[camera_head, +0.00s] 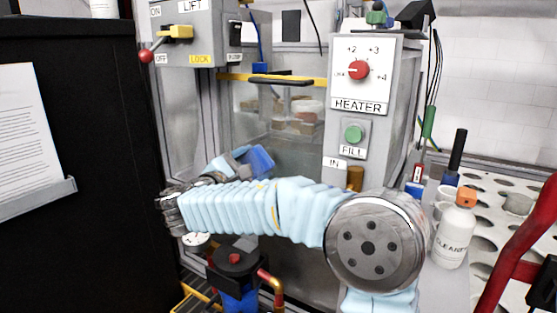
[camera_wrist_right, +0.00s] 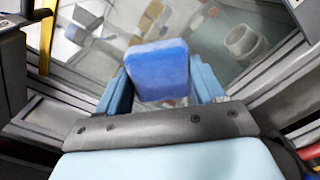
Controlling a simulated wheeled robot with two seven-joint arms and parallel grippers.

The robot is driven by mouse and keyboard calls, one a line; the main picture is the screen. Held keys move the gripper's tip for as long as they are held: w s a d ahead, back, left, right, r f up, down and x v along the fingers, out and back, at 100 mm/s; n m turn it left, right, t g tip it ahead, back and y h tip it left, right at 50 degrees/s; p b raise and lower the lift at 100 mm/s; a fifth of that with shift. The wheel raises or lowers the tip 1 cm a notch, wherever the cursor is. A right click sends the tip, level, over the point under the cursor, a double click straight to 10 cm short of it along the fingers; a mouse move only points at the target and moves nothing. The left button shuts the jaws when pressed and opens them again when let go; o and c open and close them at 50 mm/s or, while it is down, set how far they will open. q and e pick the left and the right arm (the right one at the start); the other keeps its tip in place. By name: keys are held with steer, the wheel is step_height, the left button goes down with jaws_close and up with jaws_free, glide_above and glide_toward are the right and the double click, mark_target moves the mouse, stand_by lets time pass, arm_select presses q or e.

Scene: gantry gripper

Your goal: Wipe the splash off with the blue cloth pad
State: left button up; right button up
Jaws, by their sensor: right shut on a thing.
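The blue cloth pad (camera_wrist_right: 158,70) is held between the two light blue fingers of my right gripper (camera_wrist_right: 160,92) in the wrist view. In the head view the pad (camera_head: 262,160) shows just past my right gripper (camera_head: 240,158), in front of a clear panel (camera_head: 285,135). The wrist view shows the panel (camera_wrist_right: 215,40) behind the pad. I cannot tell whether the pad touches it. A greyish, cloudy area on the panel may be the splash, but I cannot make it out clearly. My left gripper is not in view.
A heater box (camera_head: 375,95) with a red knob stands right of the panel. A lever box (camera_head: 195,35) is at upper left, and a yellow bar (camera_head: 275,79) crosses the panel top. A cleaner bottle (camera_head: 455,235) stands at right. A black cabinet (camera_head: 75,130) fills the left.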

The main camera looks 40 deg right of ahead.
steer(key=w+a+f+p, duration=0.1)
steer(key=w+f, duration=0.2)
steer(key=w, duration=0.3)
steer(key=shift+p+x, duration=0.4)
steer(key=shift+x, duration=2.25)
steer(key=shift+x, duration=1)
steer(key=shift+w, duration=0.1)
